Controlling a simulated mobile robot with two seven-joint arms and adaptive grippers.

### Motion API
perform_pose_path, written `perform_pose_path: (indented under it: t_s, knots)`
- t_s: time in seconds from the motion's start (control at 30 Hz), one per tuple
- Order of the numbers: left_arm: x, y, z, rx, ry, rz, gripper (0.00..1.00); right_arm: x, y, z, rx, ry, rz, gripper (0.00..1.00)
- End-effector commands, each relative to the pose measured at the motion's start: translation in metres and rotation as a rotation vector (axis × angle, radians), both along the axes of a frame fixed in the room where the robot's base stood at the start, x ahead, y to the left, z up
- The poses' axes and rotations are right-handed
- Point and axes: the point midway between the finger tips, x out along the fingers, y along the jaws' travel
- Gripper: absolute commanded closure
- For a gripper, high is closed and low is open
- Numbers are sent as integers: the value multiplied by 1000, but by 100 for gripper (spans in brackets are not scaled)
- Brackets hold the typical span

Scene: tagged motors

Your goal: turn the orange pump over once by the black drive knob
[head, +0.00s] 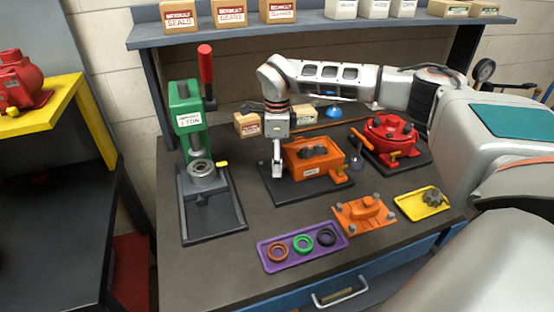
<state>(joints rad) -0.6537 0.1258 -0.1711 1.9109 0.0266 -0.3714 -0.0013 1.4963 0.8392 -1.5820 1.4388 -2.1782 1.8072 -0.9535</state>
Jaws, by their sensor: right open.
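The orange pump (330,168) sits on a black base plate (290,194) in the middle of the bench. Its top is open and shows dark rounded parts (312,152) inside. I cannot clearly make out the black drive knob; the gripper covers part of the pump's left end. My right gripper (277,172) points down just beside that left end, open. I cannot tell whether it touches the pump or the knob. An orange cover with grey bolts (363,212) lies on the bench in front of the pump. My left gripper is not in view.
A green press (187,118) with a red-handled lever stands left. A red pump (390,131) stands behind right. A purple tray (285,265) with rings and a yellow tray (410,206) with a dark gear lie in front. A shelf (330,30) with boxes runs above.

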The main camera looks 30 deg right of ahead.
Motion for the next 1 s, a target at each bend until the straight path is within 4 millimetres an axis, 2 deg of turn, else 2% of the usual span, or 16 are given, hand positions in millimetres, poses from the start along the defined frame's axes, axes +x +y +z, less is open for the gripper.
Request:
perform_pose_path:
  t_s: [0.17, 0.3, 0.33, 0.67, 1.0]
  knots:
    - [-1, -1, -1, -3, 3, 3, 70, 0, 0, 0, -1, -1, 0, 53]
    - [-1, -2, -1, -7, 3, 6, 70, 0, 0, 0, -1, -1, 0, 89]
    - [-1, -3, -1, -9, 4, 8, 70, 0, 0, 0, -1, -1, 0, 91]
    - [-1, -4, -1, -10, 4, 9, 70, 0, 0, 0, -1, 0, 33, 91]
    - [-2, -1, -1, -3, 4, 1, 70, 0, 0, 1, -2, -1, 236, 91]
